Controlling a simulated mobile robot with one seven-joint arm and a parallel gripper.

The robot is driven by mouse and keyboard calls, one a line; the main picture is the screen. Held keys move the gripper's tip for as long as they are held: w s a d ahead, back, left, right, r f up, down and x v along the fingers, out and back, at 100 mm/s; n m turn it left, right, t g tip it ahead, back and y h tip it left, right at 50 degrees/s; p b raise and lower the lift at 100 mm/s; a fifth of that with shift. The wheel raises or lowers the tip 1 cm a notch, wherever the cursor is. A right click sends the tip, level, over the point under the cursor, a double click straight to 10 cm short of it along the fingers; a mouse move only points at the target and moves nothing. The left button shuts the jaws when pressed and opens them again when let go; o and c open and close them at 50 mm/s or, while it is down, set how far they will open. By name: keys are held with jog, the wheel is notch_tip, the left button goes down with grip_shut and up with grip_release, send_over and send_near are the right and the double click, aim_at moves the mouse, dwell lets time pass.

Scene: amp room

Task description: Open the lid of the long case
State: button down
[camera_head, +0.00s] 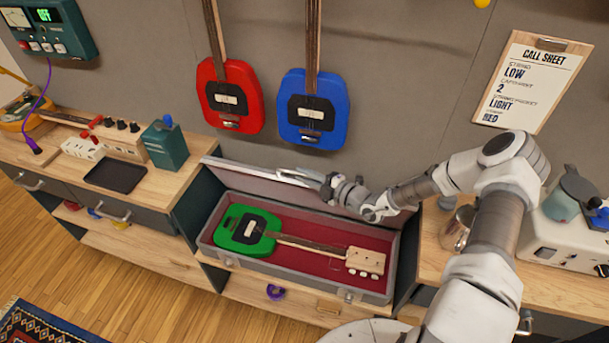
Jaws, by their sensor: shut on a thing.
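The long case (330,287) is a grey box with a dark red lining, set low between two wooden counters. Its lid (355,204) is raised and stands at the back of the case, by the wall. A green guitar (246,232) with a wooden neck lies inside. My gripper (306,177) is at the upper edge of the lid, left of its middle, and is shut on the lid edge. The fingertips are small in this view, and the exact grip is hard to see.
A red guitar (229,95) and a blue guitar (313,108) hang on the wall above the case. A dark tray (115,176) and a teal box (166,145) stand on the left counter. A metal cup (457,230) is on the right counter near my arm.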

dwell(0.3)
jog(key=c, duration=0.8)
grip_release()
jog(key=shift+s+d, duration=0.1)
jog(key=v, duration=1.7)
jog(key=shift+b, duration=0.35)
